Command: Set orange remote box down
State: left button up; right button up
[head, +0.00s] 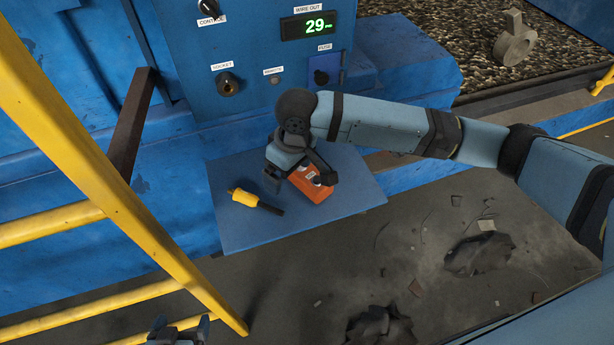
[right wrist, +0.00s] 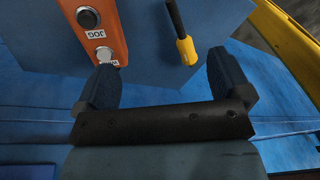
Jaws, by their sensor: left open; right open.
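The orange remote box (head: 314,190) rests on the blue shelf (head: 240,225) below the control panel. In the right wrist view the box (right wrist: 98,30) shows round buttons and a "JOG" label, at the upper left by one finger. My right gripper (head: 298,174) is open just above the box, with its fingers apart and part of the box hidden beneath it. In the right wrist view the space between its fingers (right wrist: 163,85) looks empty. My left gripper (head: 180,328) shows only at the bottom edge of the head view, open and far from the box.
A yellow and black plug (head: 256,201) lies on the shelf left of the box and also shows in the right wrist view (right wrist: 186,48). A yellow railing (head: 95,165) stands at left. The blue control panel (head: 255,50) reads 29. Rubble lies on the floor at right.

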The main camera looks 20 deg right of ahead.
jog(key=w+d+r+m+h, duration=0.2)
jog(key=w+d+r, duration=0.1)
jog(key=w+d, duration=0.3)
send_over(307, 172)
notch_tip(307, 172, down, 8)
jog(key=shift+s+d+f+p, duration=0.1)
jog(key=shift+s+p, duration=0.05)
jog(key=shift+p, duration=0.3)
jog(key=shift+f, duration=0.55)
notch_tip(307, 172, down, 4)
jog(key=shift+f+p, duration=0.2)
jog(key=shift+p, duration=0.45)
jog(key=shift+c, duration=0.3)
jog(key=c, duration=1.2)
jog(key=shift+o, duration=0.2)
